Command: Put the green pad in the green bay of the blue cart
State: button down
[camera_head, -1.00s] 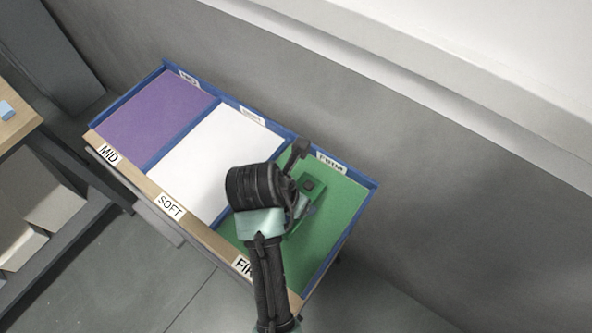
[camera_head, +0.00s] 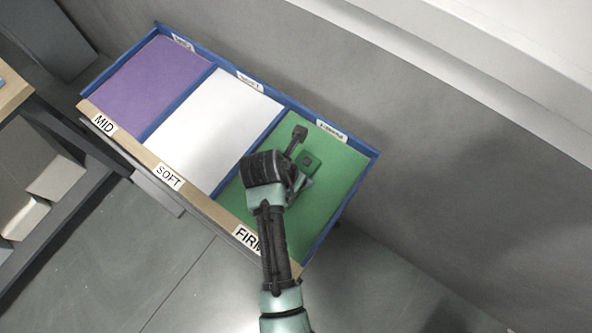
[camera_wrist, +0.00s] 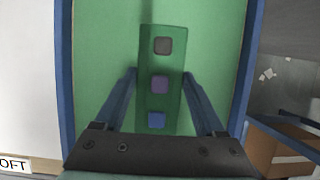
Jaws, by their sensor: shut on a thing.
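The green pad (camera_wrist: 164,64) is a long block with a dark, a purple and a blue square on its top. My gripper (camera_wrist: 158,85) is shut on it, one finger along each long side. In the head view the pad (camera_head: 309,162) shows in part beside my gripper (camera_head: 300,180), which hides the rest. Both are over the green bay (camera_head: 340,165) of the blue cart (camera_head: 372,162), inside its blue walls in the picture. I cannot tell whether the pad touches the bay floor. The bay's front label reads FIRM, partly covered by my arm.
The cart also has a white bay (camera_head: 215,125) labelled SOFT and a purple bay (camera_head: 150,85) labelled MID, both empty. A grey wall runs behind the cart. A shelf with pale boxes (camera_head: 45,180) stands at the left.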

jog(key=shift+w, duration=0.1)
grip_release()
jog(key=v, duration=1.2)
jog(key=w+r+m+t+y, duration=0.1)
jog(key=w+r+m+t, duration=0.35)
jog(key=r, duration=0.55)
jog(key=w+r+m+t, duration=0.4)
jog(key=w+r+m, duration=0.1)
jog(key=r, duration=0.5)
jog(key=w+r+m+t+y, duration=0.1)
jog(key=w+r+m+t, duration=0.35)
jog(key=r, duration=0.65)
jog(key=s+r+m+t, duration=0.3)
jog(key=s+r+m, duration=0.1)
jog(key=r, duration=0.6)
jog(key=s+d+r+m+t, duration=0.1)
jog(key=s+r+m+t, duration=0.3)
jog(key=r, duration=0.6)
jog(key=s+d+r+m+t, duration=0.1)
jog(key=s+r+m+t, duration=0.2)
jog(key=r+m, duration=0.3)
notch_tip(320, 180, up, 5)
jog(key=shift+s+d+f+m+t+y, duration=0.2)
jog(key=shift+s+m+t+y, duration=0.15)
jog(key=shift+s, duration=0.35)
